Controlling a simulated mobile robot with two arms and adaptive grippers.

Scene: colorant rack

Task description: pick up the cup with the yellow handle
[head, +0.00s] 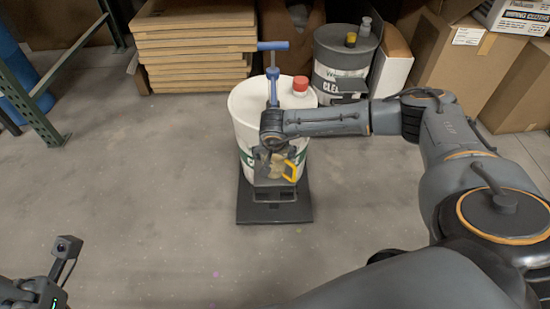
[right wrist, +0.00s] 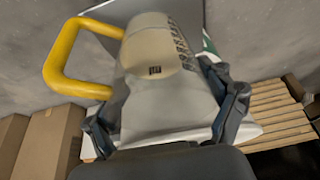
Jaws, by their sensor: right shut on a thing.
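The cup (head: 278,166) is pale and translucent, with a yellow handle (head: 290,171) on its right side in the head view. My right gripper (head: 272,170) is shut on the cup, in front of the white drum. In the right wrist view the pale cup (right wrist: 152,45) lies between the two dark fingers (right wrist: 165,108), with its yellow handle (right wrist: 58,60) sticking out to the left. I cannot tell whether the cup is clear of the support beneath it. Only part of my left arm shows at the lower left; its fingers are out of sight.
The white drum (head: 246,107) has a red cap (head: 300,84) and a blue pump (head: 273,75). It stands on a black platform (head: 275,214). A grey drum (head: 340,75), stacked boards (head: 195,45) and cardboard boxes (head: 435,45) are behind. The floor at left is clear.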

